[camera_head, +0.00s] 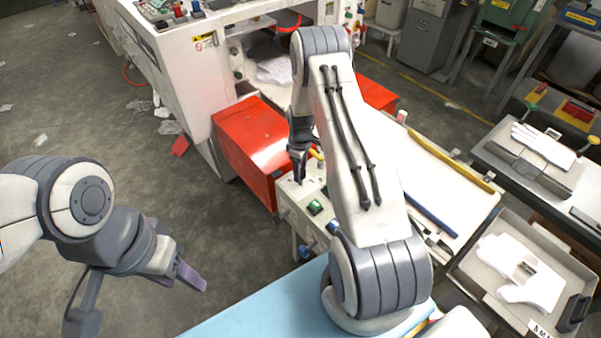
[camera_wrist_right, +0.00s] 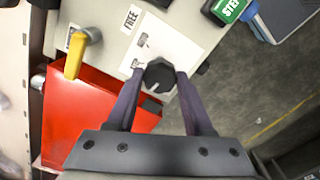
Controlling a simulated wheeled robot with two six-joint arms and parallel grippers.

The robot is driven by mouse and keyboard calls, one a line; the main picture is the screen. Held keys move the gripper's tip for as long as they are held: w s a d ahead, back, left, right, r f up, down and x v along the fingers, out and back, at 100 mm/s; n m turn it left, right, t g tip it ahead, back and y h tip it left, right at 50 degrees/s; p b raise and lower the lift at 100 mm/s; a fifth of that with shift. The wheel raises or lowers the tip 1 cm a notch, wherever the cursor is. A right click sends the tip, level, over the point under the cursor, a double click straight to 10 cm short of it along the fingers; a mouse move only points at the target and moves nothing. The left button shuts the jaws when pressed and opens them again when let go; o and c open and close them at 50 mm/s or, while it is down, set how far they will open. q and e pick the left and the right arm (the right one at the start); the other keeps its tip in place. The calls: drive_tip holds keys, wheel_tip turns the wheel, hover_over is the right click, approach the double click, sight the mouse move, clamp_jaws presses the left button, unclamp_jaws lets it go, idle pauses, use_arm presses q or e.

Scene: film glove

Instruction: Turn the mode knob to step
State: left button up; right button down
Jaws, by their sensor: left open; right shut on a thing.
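The mode knob (camera_wrist_right: 160,76) is a round black knob on a white plate (camera_wrist_right: 180,42) of the control panel. My right gripper (camera_wrist_right: 160,80) has its two fingers on either side of the knob and is shut on it. In the head view the right gripper (camera_head: 300,165) is over the panel (camera_head: 291,209), and its wrist and fingers hide the knob. A tag reading FREE (camera_wrist_right: 132,17) is beside the plate. I cannot tell which setting the knob points to. My left gripper (camera_head: 184,273) is open and empty, above the floor at the lower left.
A green block marked STEP (camera_wrist_right: 228,9) is on the panel, and shows in the head view (camera_head: 315,207). A yellow handle (camera_wrist_right: 76,55) stands near the knob. A red box (camera_head: 250,140) is behind the panel. A light blue surface (camera_head: 262,308) lies in front.

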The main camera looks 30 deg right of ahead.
drive_tip(key=m+b, duration=0.2)
drive_tip(key=m, duration=0.2)
drive_tip(key=shift+w+m, duration=0.1)
drive_tip(key=shift+m, duration=0.2)
drive_tip(key=shift+m+b, duration=0.65)
drive_tip(key=shift+m, duration=0.95)
drive_tip(key=shift+c, duration=1.4)
unclamp_jaws()
wheel_tip(320, 180, up, 10)
drive_tip(key=b, duration=0.2)
drive_tip(key=shift+r, duration=0.25)
